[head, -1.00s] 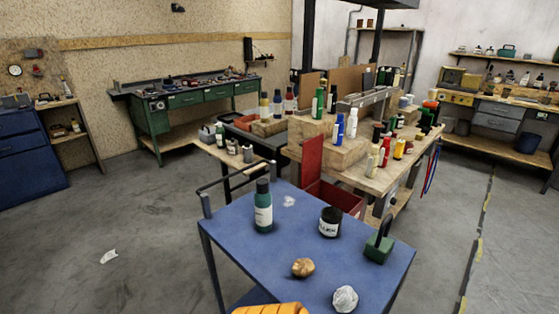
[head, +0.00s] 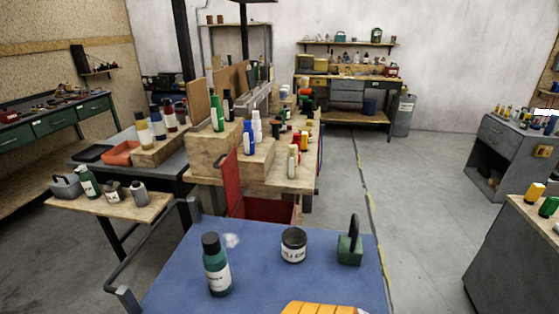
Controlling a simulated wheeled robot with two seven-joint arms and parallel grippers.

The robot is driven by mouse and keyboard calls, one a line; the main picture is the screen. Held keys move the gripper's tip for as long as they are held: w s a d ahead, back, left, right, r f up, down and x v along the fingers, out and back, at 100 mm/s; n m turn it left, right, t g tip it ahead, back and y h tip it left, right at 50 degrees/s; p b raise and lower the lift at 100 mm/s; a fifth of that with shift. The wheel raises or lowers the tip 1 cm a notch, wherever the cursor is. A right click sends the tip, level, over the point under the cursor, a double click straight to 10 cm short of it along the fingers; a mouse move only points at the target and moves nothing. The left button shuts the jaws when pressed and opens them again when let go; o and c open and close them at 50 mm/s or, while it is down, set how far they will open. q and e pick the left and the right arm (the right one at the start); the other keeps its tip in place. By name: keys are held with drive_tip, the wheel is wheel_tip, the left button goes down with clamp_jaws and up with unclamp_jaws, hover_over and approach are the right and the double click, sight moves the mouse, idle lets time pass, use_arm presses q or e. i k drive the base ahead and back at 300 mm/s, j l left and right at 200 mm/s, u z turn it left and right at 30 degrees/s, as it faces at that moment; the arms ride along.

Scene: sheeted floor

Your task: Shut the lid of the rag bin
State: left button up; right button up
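The rag bin appears to be the red bin (head: 268,208) on the floor beyond the blue trolley, beside the wooden workbench. Its red lid (head: 230,182) stands up, open, on the bin's left side. The front and lower part of the bin are hidden behind the trolley. Neither of my grippers shows in the head view.
The blue trolley (head: 255,268) stands between me and the bin, carrying a green bottle (head: 216,268), a jar (head: 293,246) and a green block with a black handle (head: 350,245). A grey cabinet (head: 510,150) stands at right. Floor (head: 415,205) right of the trolley is clear.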

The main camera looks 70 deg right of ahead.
sight(232, 181)
drive_tip(key=i+z, duration=0.3)
drive_tip(key=z, duration=0.15)
drive_tip(key=i+j+z, duration=0.2)
drive_tip(key=z, duration=0.3)
drive_tip(key=i+j+z, duration=0.25)
drive_tip(key=z, duration=0.2)
drive_tip(key=i+j+z, duration=0.2)
drive_tip(key=z, duration=0.25)
drive_tip(key=i+j+z, duration=0.15)
drive_tip(key=j+z, duration=1.25)
drive_tip(key=i+j+u, duration=0.1)
drive_tip(key=i+j, duration=0.15)
drive_tip(key=j, duration=0.2)
drive_tip(key=i+j+u, duration=0.15)
drive_tip(key=j, duration=0.25)
drive_tip(key=i+j+u, duration=0.1)
drive_tip(key=i+j, duration=0.25)
